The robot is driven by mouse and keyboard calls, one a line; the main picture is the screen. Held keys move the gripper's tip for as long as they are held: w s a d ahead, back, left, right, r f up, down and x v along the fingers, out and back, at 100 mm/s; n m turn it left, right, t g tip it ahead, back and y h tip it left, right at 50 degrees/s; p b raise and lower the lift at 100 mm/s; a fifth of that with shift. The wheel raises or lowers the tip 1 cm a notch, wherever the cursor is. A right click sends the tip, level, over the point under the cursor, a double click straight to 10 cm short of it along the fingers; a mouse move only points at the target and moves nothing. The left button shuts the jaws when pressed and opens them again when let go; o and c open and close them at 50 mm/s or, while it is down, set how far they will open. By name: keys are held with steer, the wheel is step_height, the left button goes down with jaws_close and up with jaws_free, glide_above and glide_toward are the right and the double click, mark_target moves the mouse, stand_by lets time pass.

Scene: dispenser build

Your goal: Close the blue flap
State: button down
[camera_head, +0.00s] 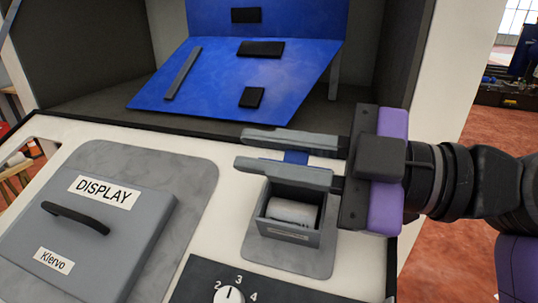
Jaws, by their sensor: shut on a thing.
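The small blue flap (296,157) stands raised at the back of a small grey box (290,238); only a bit of it shows between my gripper's fingers. My gripper (243,150) reaches in from the right above the box, its two long grey fingers on either side of the flap and shut on it. The box is open at the top, and a pale cylinder (293,211) lies inside it. The near finger hides the flap's lower part and the box's back edge.
A large blue panel (210,75) with black bars slopes inside the dark recess behind. A grey DISPLAY cover (140,225) with a black handle is at left. A numbered knob (229,294) sits in front of the box. Open floor shows at right.

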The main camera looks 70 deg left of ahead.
mark_target(260, 219)
steer(key=f+n+b, duration=0.1)
steer(key=n+b, duration=0.1)
steer(key=s+d+f+n+b, duration=0.1)
steer(key=n+b, duration=0.2)
steer(key=shift+d+f, duration=0.1)
steer(key=shift+d, duration=0.1)
steer(key=shift+s+d+f+n+b, duration=0.1)
steer(key=shift+f+n+b, duration=0.1)
steer(key=shift+n+b, duration=0.55)
steer(key=shift+s+d+f+n+b, duration=0.1)
steer(key=shift+f+n+b, duration=0.05)
steer(key=shift+n+b, duration=0.55)
steer(key=shift+n, duration=0.25)
steer(key=c, duration=1.4)
jaws_free()
steer(key=shift+c, duration=0.2)
